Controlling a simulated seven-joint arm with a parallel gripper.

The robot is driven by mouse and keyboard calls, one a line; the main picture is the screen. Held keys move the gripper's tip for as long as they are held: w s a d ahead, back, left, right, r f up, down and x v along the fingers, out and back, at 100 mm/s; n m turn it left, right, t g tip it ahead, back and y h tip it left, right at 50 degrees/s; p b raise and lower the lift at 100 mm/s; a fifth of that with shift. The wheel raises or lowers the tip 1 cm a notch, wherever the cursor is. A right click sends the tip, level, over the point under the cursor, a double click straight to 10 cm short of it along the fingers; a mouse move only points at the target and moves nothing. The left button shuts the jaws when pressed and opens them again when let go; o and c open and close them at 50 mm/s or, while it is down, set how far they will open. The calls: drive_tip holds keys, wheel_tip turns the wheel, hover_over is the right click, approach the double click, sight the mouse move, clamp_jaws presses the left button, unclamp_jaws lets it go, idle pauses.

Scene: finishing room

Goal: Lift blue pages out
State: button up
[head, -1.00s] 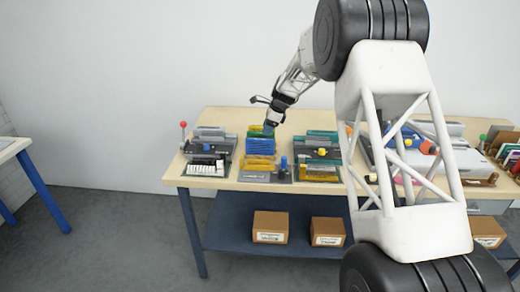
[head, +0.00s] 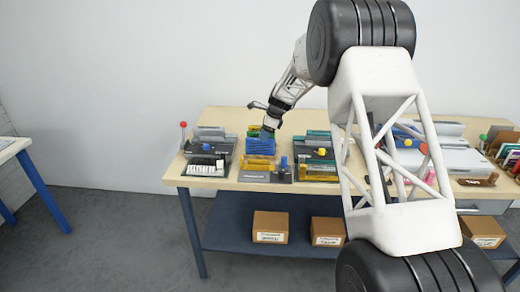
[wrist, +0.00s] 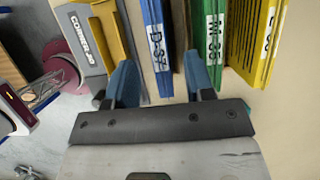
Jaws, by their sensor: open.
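The blue pages (head: 261,147), a blue slab with a white label on its edge, stand towards the back of the table in the head view. In the wrist view the blue pages (wrist: 157,45) read "D-37". My gripper (wrist: 161,75) is open, with one blue finger on each side of their near end. I cannot tell whether either finger touches them. In the head view my gripper (head: 267,130) points down over the pages and hides part of them.
Close right of the blue pages are a green slab (wrist: 212,45) and a yellow slab (wrist: 258,40). To the left is a grey device (wrist: 80,35) with a yellow part (wrist: 112,32). Other machines (head: 208,150) (head: 316,150) flank this spot. White wall behind.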

sight(260, 143)
drive_tip(key=shift+f, duration=0.1)
drive_tip(key=shift+x, duration=2.55)
drive_tip(key=shift+f, duration=0.25)
clamp_jaws()
